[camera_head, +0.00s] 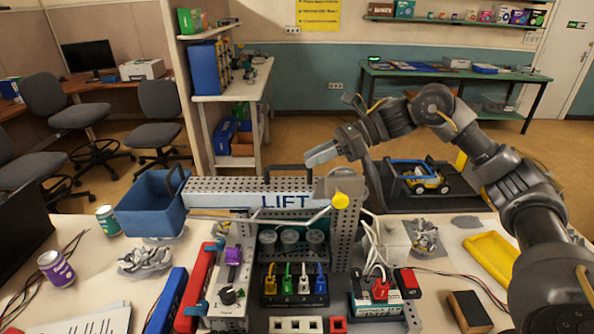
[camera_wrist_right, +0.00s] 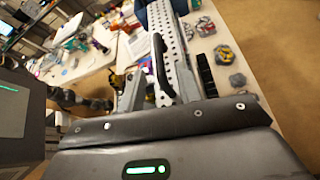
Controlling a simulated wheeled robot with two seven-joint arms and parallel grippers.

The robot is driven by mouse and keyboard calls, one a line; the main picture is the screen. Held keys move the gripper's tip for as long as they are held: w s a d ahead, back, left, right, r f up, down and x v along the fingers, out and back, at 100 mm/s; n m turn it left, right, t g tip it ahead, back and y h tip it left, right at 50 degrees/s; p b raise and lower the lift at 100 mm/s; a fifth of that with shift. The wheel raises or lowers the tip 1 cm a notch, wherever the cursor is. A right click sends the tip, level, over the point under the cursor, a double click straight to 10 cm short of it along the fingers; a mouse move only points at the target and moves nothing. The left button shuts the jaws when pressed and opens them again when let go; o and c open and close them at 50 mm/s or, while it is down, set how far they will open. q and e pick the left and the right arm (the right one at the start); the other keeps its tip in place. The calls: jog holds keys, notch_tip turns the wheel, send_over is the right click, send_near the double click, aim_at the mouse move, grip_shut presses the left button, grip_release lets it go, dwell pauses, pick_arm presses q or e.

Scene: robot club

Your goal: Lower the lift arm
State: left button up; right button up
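The lift arm (camera_head: 222,199) is a grey perforated beam with a white LIFT label, raised and about level above the table. Its right end meets an upright perforated post with a yellow knob (camera_head: 340,201). A black handle (camera_head: 288,167) stands on top of the beam; it also shows in the wrist view (camera_wrist_right: 160,64). My right gripper (camera_head: 318,154) is open just above the handle's right end. In the wrist view its two fingers (camera_wrist_right: 160,92) stand on either side of the handle. I cannot tell whether they touch it. My left gripper is out of view.
A blue bin (camera_head: 150,212) is at the beam's left end. Below the beam are a control panel (camera_head: 232,285) with a black knob, and coloured plugs (camera_head: 295,288). Cans, a yellow tray (camera_head: 497,258) and a toy vehicle (camera_head: 421,178) stand around.

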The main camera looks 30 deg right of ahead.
jog(key=shift+b+v, duration=0.3)
jog(key=shift+v, duration=1.5)
jog(key=shift+a, duration=0.1)
